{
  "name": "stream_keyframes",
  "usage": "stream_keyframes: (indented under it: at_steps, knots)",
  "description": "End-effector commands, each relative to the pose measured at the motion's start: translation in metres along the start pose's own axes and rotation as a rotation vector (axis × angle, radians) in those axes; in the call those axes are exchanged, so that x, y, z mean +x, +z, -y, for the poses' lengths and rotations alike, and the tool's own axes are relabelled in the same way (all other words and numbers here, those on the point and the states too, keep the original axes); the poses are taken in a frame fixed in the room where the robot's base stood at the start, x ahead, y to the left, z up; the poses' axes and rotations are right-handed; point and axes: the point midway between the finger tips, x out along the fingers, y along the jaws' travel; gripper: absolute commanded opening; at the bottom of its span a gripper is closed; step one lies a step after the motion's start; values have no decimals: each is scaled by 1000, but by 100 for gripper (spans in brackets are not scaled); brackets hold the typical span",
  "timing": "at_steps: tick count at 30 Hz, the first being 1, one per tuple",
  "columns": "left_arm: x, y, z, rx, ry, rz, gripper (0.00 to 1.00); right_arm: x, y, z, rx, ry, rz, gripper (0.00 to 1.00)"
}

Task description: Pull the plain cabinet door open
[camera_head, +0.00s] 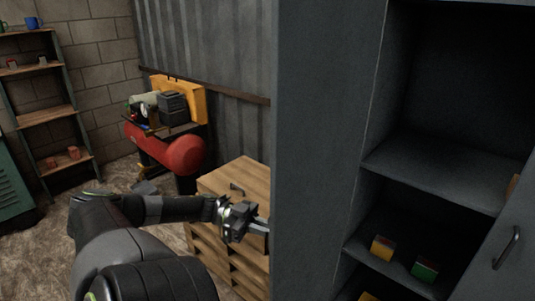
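The plain cabinet door (325,150) is a tall flat dark grey panel with no handle, left of the cabinet opening. It stands swung out to the left, and the shelves inside show. My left gripper (258,226) is at the door's left edge, fingers pointing right towards it. The fingertips are partly hidden there, so I cannot tell whether they touch the door or how far they are apart. My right gripper is not in view. The cabinet (440,178) holds small yellow and green boxes on a lower shelf.
A second door with a bar handle (507,247) stands angled out at the right. A wooden drawer unit (240,178) is behind my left gripper. A red compressor tank (185,155) and a shelf rack (46,116) stand further back left. Open floor lies at left.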

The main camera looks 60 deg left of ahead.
Motion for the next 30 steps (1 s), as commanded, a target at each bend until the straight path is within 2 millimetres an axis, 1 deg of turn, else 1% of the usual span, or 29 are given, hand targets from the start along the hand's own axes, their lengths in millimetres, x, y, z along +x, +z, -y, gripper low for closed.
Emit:
stream_keyframes:
  at_steps: [15, 16, 18, 19, 26, 30]
  knots:
    - [0, 0, 2, 2, -5, 2, 0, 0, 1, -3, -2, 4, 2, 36]
    - [0, 0, 2, 2, -5, 2, 13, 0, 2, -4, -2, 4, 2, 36]
    - [0, 0, 1, 2, -5, 2, 22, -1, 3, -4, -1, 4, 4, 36]
    - [0, 0, 1, 2, -4, 2, 24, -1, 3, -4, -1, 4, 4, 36]
    - [0, 0, 1, 1, -3, 1, 24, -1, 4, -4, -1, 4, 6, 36]
    - [-8, 2, 1, -1, -4, 3, 24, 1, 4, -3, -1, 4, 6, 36]
